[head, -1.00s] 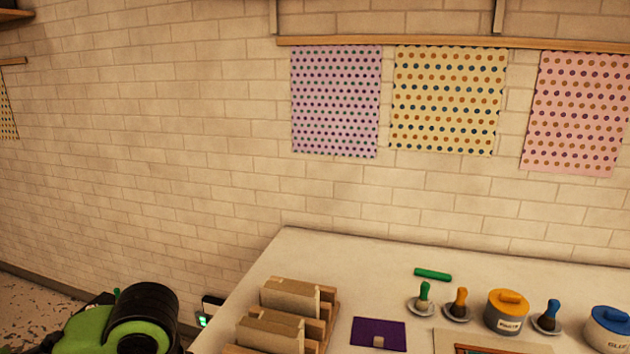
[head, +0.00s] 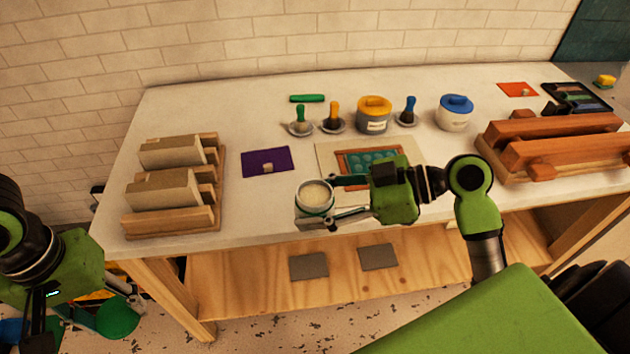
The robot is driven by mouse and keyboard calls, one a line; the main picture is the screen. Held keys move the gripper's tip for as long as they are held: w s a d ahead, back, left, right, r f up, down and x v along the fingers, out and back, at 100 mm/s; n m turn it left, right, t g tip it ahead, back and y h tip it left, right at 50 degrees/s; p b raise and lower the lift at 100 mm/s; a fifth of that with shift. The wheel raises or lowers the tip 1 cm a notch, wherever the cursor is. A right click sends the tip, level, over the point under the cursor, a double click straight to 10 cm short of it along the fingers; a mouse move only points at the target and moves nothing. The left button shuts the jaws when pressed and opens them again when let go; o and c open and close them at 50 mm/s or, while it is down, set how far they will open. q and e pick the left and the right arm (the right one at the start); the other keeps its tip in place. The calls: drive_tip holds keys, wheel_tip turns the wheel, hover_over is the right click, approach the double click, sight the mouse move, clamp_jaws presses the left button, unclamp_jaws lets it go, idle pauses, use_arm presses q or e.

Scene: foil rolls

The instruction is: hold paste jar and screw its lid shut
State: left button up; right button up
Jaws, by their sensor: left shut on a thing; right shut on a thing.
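The paste jar (head: 313,221) is a pale jar with a grey band, open at the top with whitish paste showing. My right gripper (head: 334,202) is shut on it from the right and holds it roughly upright at the table's front edge. My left gripper (head: 130,296) is low at the left, away from the jar and off the table's left end. It is shut on a round green thing, which looks like the lid (head: 118,319); the grip is partly hidden by the gripper.
The table (head: 250,105) carries a wooden rack of blocks (head: 220,205) at left, a purple card (head: 267,162), a printing block (head: 368,160) behind my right gripper, an orange-lidded pot (head: 374,115), a blue-lidded pot (head: 454,113) and long wooden bars (head: 560,145) at right.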

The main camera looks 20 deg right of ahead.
drive_tip(key=w+a+f+n+g+y, duration=0.1)
drive_tip(key=a+n+g, duration=0.6)
drive_tip(key=a, duration=0.5)
drive_tip(key=shift+w+f+g+y, duration=0.35)
drive_tip(key=shift+w+g+y, duration=0.05)
drive_tip(key=shift+g, duration=0.1)
use_arm(q)
drive_tip(key=shift+d, duration=0.1)
drive_tip(key=w+d+r, duration=0.3)
drive_tip(key=d+r, duration=0.3)
drive_tip(key=d, duration=0.6)
drive_tip(key=w+d+r, duration=0.3)
drive_tip(key=d+r, duration=0.4)
drive_tip(key=d, duration=0.4)
drive_tip(key=shift+d+r, duration=0.15)
drive_tip(key=shift+d, duration=0.25)
drive_tip(key=shift+f, duration=2)
